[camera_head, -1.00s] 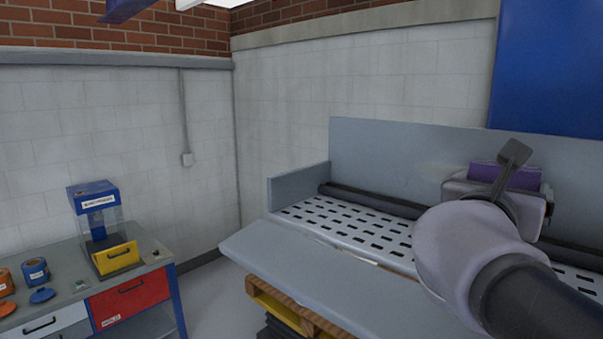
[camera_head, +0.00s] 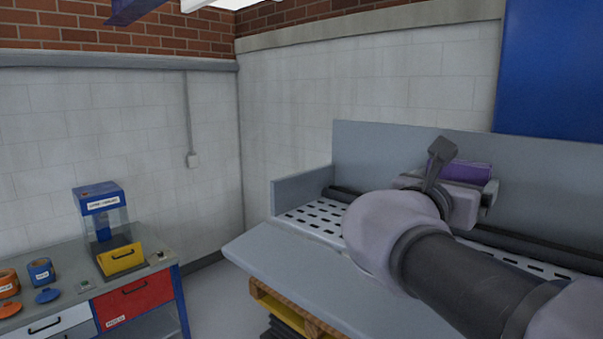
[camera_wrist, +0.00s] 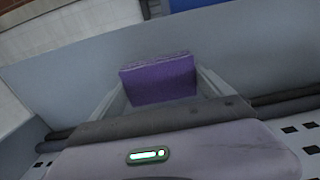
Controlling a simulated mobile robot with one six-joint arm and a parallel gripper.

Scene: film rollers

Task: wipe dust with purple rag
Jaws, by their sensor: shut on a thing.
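My gripper (camera_wrist: 159,94) is shut on the purple rag (camera_wrist: 160,80), which stands up between the two fingers in the wrist view. In the head view the rag (camera_head: 466,171) shows behind my wrist, above the slotted bench and in front of its grey back panel (camera_head: 375,150). My arm hides much of the bench's middle and right. I cannot tell from these views whether the rag touches the panel. No dust stands out clearly on the surfaces in view.
The slotted bench top (camera_head: 318,214) has a dark roller (camera_head: 350,192) along its back and a low left side wall (camera_head: 300,190). A separate workbench (camera_head: 75,290) at the left carries a blue-topped machine (camera_head: 100,197) and small jars. A blue panel (camera_head: 550,65) hangs at upper right.

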